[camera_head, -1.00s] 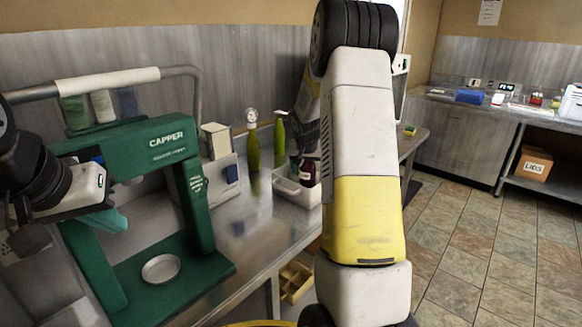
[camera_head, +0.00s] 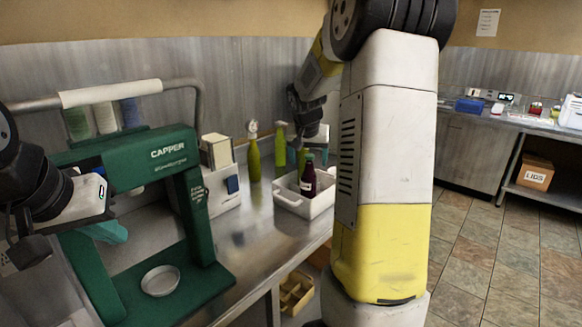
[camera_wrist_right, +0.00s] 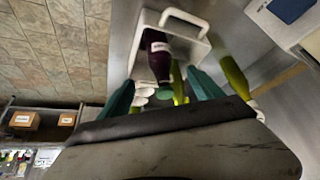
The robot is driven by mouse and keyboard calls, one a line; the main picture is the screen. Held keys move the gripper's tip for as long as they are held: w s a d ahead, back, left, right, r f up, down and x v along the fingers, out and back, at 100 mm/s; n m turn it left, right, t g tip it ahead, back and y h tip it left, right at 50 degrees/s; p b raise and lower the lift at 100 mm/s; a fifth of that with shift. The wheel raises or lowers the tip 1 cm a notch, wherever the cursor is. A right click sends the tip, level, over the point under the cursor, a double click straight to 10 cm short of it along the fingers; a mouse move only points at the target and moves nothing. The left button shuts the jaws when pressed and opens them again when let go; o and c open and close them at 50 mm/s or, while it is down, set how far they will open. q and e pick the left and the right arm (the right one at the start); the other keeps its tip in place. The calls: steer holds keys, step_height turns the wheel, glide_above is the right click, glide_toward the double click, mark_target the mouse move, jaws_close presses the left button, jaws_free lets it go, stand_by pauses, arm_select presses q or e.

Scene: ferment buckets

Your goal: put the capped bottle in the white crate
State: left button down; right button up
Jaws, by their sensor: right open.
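The dark red bottle (camera_head: 308,180) with a white label and a green cap stands upright inside the white crate (camera_head: 292,200) on the steel counter. The right wrist view shows the bottle (camera_wrist_right: 157,58) in the crate (camera_wrist_right: 196,47), beyond my fingertips. My right gripper (camera_head: 312,153) is just above and behind the bottle in the head view. Its teal fingers are spread and empty in the right wrist view (camera_wrist_right: 160,80). My left gripper (camera_head: 112,232) is at the left, in front of the green capper, away from the bottle; its jaws are not clear.
The green capper (camera_head: 190,215) holds a round metal dish (camera_head: 160,280) on its base. Green bottles (camera_head: 253,158) stand at the back of the counter, near my right gripper. A white box-like device (camera_head: 220,180) is left of the crate. A side counter stands at the right.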

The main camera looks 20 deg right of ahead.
steer(key=s+a+r+n+y, duration=0.1)
steer(key=s+a, duration=0.4)
steer(key=s, duration=0.5)
steer(key=s+a+r+n+y, duration=0.2)
steer(key=s+a, duration=0.4)
steer(key=s, duration=0.4)
steer(key=s+a+r+n+y, duration=0.1)
steer(key=s+a, duration=0.4)
steer(key=s, duration=0.5)
step_height(320, 180, up, 2)
steer(key=shift+s+a+r+n+t+y, duration=0.15)
steer(key=shift+s+n+t+y, duration=0.25)
steer(key=shift+n, duration=0.5)
steer(key=shift+w, duration=0.1)
